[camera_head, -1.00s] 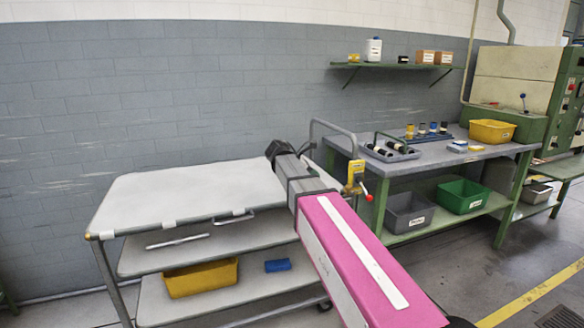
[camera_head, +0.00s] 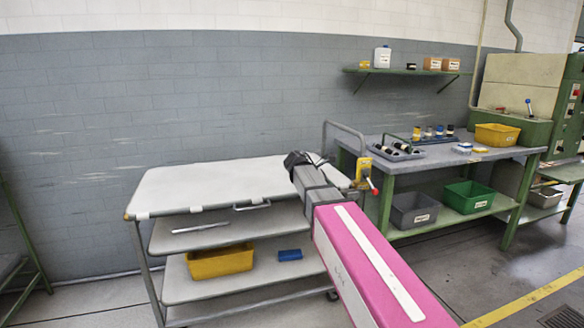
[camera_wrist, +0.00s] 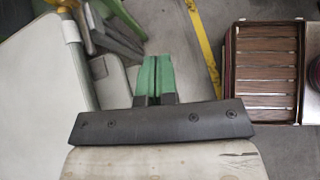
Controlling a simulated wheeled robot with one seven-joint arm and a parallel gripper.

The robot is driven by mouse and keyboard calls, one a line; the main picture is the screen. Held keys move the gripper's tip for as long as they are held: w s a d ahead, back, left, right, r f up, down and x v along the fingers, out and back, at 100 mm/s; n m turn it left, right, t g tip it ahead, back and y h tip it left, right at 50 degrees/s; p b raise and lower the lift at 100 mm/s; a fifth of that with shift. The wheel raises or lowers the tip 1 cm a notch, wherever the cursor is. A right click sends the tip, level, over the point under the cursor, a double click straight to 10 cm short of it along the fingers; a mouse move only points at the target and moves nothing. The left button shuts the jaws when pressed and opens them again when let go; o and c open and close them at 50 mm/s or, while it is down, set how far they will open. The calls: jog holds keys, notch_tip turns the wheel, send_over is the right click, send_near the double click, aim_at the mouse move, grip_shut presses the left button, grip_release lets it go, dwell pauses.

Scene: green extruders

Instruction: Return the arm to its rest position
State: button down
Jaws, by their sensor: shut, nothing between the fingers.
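My arm, pink with a dark grey end section, reaches from the lower right of the head view toward the right end of the cart. In the wrist view the two green fingers of my gripper (camera_wrist: 154,78) are together with nothing between them. In the head view the fingers are hidden behind the arm's end. The white-topped cart (camera_head: 215,184) stands against the wall; its edge also shows at the left of the wrist view (camera_wrist: 35,90).
A workbench (camera_head: 455,155) with parts and a yellow bin (camera_head: 497,134) stands to the right. Grey (camera_head: 413,210) and green (camera_head: 468,196) bins sit below. A wall shelf (camera_head: 410,71) is above. The cart holds a yellow bin (camera_head: 220,262) and a blue block (camera_head: 290,255).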

jog(key=s+d+f+m+y, duration=0.1)
jog(key=s+f+m+y, duration=0.2)
jog(key=s+f+m, duration=0.3)
jog(key=s+d+f+m+g+y, duration=0.1)
jog(key=s+f+m, duration=0.5)
jog(key=f, duration=0.7)
jog(key=s+d+f+m+y, duration=0.2)
jog(key=s+f+m+y, duration=0.4)
jog(key=s+f, duration=0.3)
jog(key=shift+d+f+m+g, duration=0.3)
jog(key=shift+f+m, duration=0.15)
jog(key=shift+m, duration=0.05)
